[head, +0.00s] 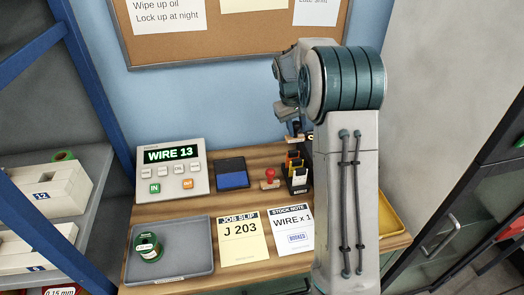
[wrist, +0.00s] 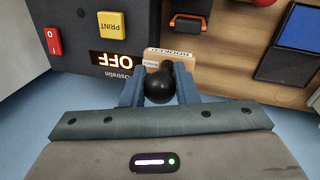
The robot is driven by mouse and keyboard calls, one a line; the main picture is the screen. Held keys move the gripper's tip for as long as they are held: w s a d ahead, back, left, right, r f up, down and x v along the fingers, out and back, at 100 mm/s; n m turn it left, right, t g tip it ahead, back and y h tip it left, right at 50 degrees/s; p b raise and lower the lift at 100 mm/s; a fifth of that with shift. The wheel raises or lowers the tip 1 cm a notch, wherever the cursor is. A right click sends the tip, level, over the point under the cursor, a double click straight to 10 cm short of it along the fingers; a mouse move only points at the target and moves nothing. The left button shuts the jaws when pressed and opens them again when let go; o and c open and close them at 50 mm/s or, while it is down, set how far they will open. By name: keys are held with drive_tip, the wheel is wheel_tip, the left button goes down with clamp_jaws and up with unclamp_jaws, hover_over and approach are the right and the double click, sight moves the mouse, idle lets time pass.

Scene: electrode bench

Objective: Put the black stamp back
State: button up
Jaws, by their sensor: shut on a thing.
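My gripper (wrist: 160,90) is shut on the black stamp (wrist: 159,89) by its round black knob, with one blue-grey finger on each side. The stamp's wooden block, with a label reading BOOKED, shows beyond the knob. In the head view, my gripper (head: 295,133) is above the back of the bench, partly hidden by my arm, and the stamp's wooden block shows only small below it. The blue ink pad (head: 233,176) lies further left.
A stock note (head: 292,225) bears a blue BOOKED mark, next to a job slip (head: 241,236). A grey tray (head: 190,262) holds a green spool (head: 148,247). A display box (head: 171,170) reads WIRE 13. A dark printer (wrist: 105,35) stands close beside my gripper.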

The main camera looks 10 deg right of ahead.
drive_tip(key=shift+w+a+f+p, duration=0.5)
drive_tip(key=shift+a+f+p, duration=0.2)
drive_tip(key=shift+a+f, duration=1)
drive_tip(key=shift+w+a+f+p, duration=0.55)
drive_tip(key=shift+a+f+p, duration=0.15)
drive_tip(key=shift+a+f, duration=1)
drive_tip(key=shift+w+a+f+p, duration=0.5)
drive_tip(key=shift+a+f+p, duration=0.2)
drive_tip(key=shift+a+f, duration=1)
drive_tip(key=shift+f, duration=0.2)
drive_tip(key=o, duration=0.8)
drive_tip(key=shift+r, duration=0.1)
